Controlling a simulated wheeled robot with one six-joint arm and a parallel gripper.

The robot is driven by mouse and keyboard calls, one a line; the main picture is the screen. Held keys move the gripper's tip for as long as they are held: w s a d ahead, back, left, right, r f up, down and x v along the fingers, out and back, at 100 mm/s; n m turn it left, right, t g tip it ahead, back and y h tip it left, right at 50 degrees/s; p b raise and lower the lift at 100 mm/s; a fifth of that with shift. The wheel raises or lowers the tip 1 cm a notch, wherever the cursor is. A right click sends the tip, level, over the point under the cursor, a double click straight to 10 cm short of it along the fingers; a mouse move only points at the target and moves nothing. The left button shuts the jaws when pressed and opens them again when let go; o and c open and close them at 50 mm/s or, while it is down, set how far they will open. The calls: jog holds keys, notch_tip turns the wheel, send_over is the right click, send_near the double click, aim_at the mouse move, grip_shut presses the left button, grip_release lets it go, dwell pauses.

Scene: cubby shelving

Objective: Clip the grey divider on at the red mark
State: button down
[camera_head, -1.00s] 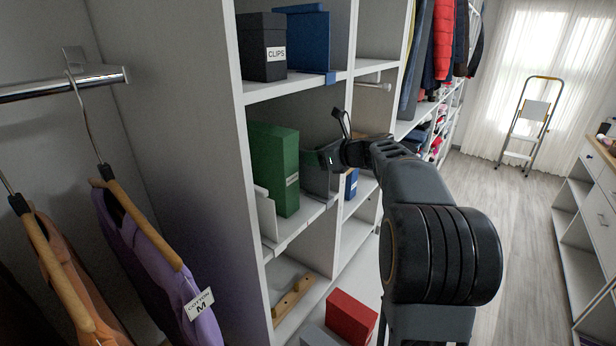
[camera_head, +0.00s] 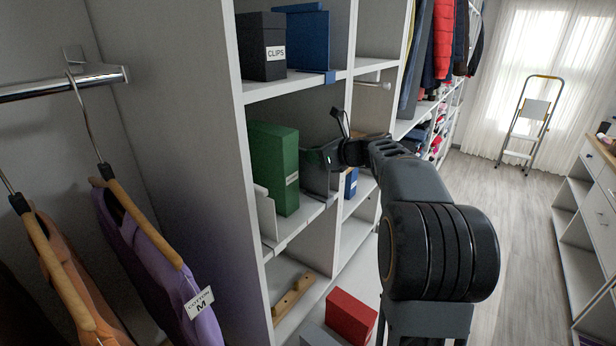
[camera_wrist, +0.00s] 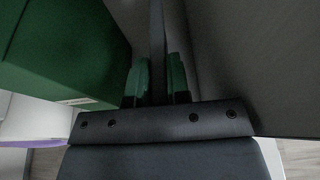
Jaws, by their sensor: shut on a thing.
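The grey divider (camera_head: 316,173) is a dark upright panel in the middle cubby, right of the green box. My gripper (camera_head: 330,157) is shut on it from the front. In the wrist view the divider (camera_wrist: 157,40) shows as a thin upright edge between the two fingers of my gripper (camera_wrist: 158,85). The panel stands at or just above the shelf board (camera_head: 292,222); I cannot tell whether its foot touches the board. The red mark is not visible in either view.
The green box (camera_head: 274,165) stands close on the left, and also fills the left of the wrist view (camera_wrist: 60,50). A pale divider (camera_head: 266,216) sits at the shelf's left end. A cubby wall is close on the right. A blue box (camera_head: 351,183) stands beyond.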

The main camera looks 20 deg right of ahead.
dwell(0.3)
jog(key=shift+s+d, duration=0.65)
jog(key=shift+s, duration=0.35)
jog(key=shift+s+d, duration=0.65)
jog(key=shift+s, duration=0.3)
